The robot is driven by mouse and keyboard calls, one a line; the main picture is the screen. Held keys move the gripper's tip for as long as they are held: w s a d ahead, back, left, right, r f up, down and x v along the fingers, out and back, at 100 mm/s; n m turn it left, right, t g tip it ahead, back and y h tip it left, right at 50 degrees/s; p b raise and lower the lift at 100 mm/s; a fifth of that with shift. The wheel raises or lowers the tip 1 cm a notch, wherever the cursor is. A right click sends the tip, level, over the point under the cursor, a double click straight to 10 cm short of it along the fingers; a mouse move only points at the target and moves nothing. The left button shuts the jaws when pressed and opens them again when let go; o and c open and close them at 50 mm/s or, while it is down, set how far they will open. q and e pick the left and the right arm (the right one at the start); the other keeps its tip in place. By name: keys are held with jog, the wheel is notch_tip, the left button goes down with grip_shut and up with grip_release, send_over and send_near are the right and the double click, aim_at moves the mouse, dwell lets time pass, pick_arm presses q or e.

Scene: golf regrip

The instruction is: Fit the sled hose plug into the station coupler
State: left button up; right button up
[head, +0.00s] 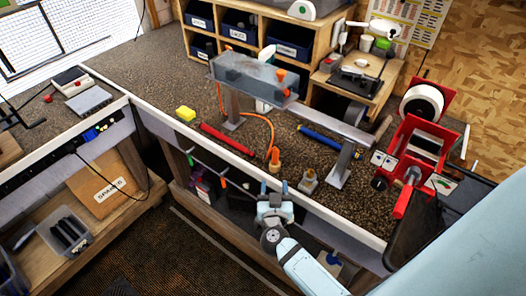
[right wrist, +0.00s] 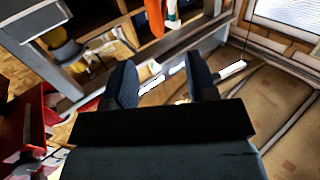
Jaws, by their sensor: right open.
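A sled-like grey see-through housing (head: 252,78) with orange knobs sits on a metal rail above the bench. An orange hose (head: 262,120) hangs from it down to the bench top. The hose ends in an upright orange plug (head: 274,161) near the bench's front edge. I cannot tell which part is the station coupler. My right gripper (head: 273,188) is in front of the bench edge, below the plug in the picture and apart from it. In the right wrist view its dark fingers (right wrist: 161,76) are spread, with nothing held. My left gripper is out of view.
A small jar (head: 308,181) stands right of the plug. A red-framed machine (head: 420,135) stands at the right. Cubbies (head: 257,56) stand behind.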

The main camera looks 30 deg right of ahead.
aim_at(275, 158)
jog(key=b+x, duration=0.2)
jog(key=x, duration=0.5)
jog(key=shift+d+f+b, duration=0.1)
jog(key=shift+d+b, duration=0.15)
jog(key=shift+b, duration=0.05)
jog(key=shift+w+d, duration=0.1)
jog(key=shift+w, duration=0.2)
jog(key=shift+d, duration=0.1)
jog(key=shift+w+d+b, duration=0.2)
jog(key=shift+w+b, duration=0.1)
jog(key=shift+b, duration=0.15)
jog(key=b+x, duration=0.2)
jog(key=x, duration=0.1)
jog(key=shift+w+d, duration=0.25)
jog(key=shift+w+d+r+b, duration=0.2)
jog(key=shift+w+d+b, duration=0.05)
jog(key=shift+w+b, duration=0.1)
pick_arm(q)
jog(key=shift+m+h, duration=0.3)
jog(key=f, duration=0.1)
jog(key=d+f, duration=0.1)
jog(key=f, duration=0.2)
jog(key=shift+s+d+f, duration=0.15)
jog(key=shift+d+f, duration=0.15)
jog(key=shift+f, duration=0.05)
pick_arm(e)
jog(key=shift+r, duration=0.1)
grip_shut()
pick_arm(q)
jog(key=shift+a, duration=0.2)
